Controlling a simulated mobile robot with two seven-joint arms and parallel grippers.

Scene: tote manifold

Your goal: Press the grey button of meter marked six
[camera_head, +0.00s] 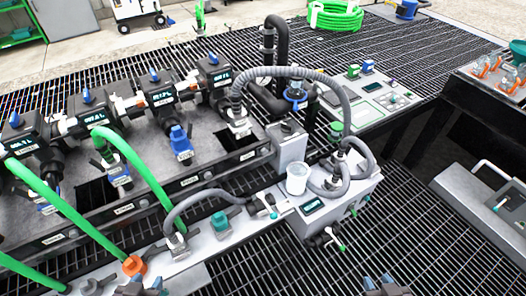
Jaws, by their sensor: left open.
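A row of black meters with lit displays runs along the grey manifold on the left: one at the far left (22,146), a second (94,117), a third (161,97) and a fourth (220,77). Each carries a blue-topped fitting. Their markings are too small to read, so I cannot tell which is marked six, and no grey button can be made out. My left gripper (140,287) is open at the bottom edge, well in front of the meters. My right gripper (386,286) is at the bottom edge further right, mostly cut off; its jaw state is unclear.
Green hoses (140,165) and a grey corrugated hose (335,87) arch over the manifold. A grey box with a display (313,206) and a white cup (297,178) stand right of centre. A panel with buttons (372,97) lies behind. Open black grating (440,225) is at right.

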